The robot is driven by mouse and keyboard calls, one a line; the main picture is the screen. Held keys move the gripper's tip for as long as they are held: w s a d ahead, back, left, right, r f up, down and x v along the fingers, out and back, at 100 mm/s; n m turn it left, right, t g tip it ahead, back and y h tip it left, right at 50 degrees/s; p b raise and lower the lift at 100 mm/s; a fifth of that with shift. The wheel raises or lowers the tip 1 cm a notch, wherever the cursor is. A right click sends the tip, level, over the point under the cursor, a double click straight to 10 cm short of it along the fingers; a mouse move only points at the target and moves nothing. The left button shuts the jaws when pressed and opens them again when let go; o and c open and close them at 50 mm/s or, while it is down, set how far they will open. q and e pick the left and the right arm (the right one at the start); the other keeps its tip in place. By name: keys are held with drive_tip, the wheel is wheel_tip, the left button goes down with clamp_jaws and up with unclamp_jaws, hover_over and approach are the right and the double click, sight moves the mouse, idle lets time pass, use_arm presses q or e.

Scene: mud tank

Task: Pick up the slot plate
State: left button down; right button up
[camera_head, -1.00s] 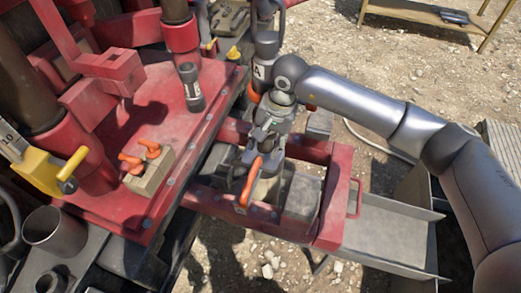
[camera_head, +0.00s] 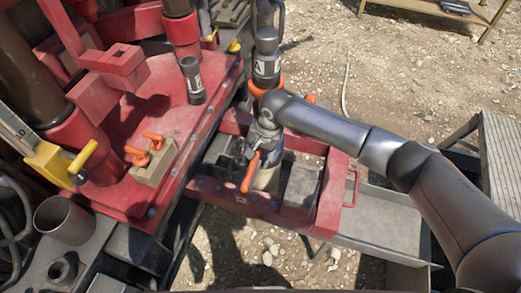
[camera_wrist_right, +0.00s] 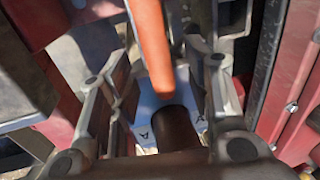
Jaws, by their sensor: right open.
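The orange handle also shows in the head view (camera_head: 250,172), above the red frame. My right gripper (camera_wrist_right: 165,95) is open, with one finger on each side of the handle. In the head view, my right gripper (camera_head: 261,143) is close to the handle and hides much of the plate area. I cannot tell whether the fingers touch it. My left gripper is not in view.
The red frame (camera_head: 232,197) surrounds the work area, with a grey metal trough (camera_head: 375,222) to its right. A red deck (camera_head: 185,120) with an orange-handled block (camera_head: 155,165) lies left.

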drive_tip(key=c, duration=0.3)
clamp_jaws()
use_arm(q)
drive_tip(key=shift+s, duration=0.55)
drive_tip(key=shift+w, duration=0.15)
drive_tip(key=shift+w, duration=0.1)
use_arm(e)
drive_tip(key=shift+r, duration=0.2)
